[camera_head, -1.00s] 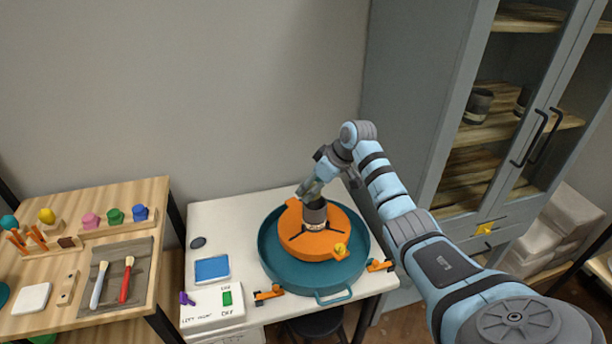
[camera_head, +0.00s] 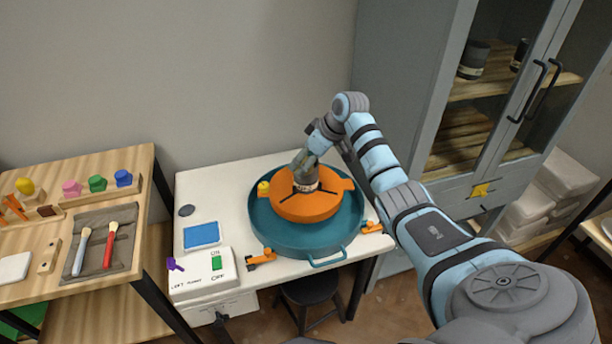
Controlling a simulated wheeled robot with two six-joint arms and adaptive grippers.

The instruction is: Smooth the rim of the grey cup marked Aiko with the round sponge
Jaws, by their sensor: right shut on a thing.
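The grey cup (camera_head: 305,184) stands upright on the orange wheel head (camera_head: 310,208), inside the teal splash pan (camera_head: 340,238). A pale band shows on the cup, but its writing is too small to read. My right gripper (camera_head: 306,164) is down at the top of the cup and covers much of its rim. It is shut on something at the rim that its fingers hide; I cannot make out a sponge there. My left gripper is not in view.
The wheel switch (camera_head: 216,263) is green, near its ON label; a purple lever (camera_head: 174,265) is beside it. A blue pad (camera_head: 202,235) and a dark disc (camera_head: 186,210) lie on the white table. A wooden tool table stands left, a grey cabinet (camera_head: 395,110) right.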

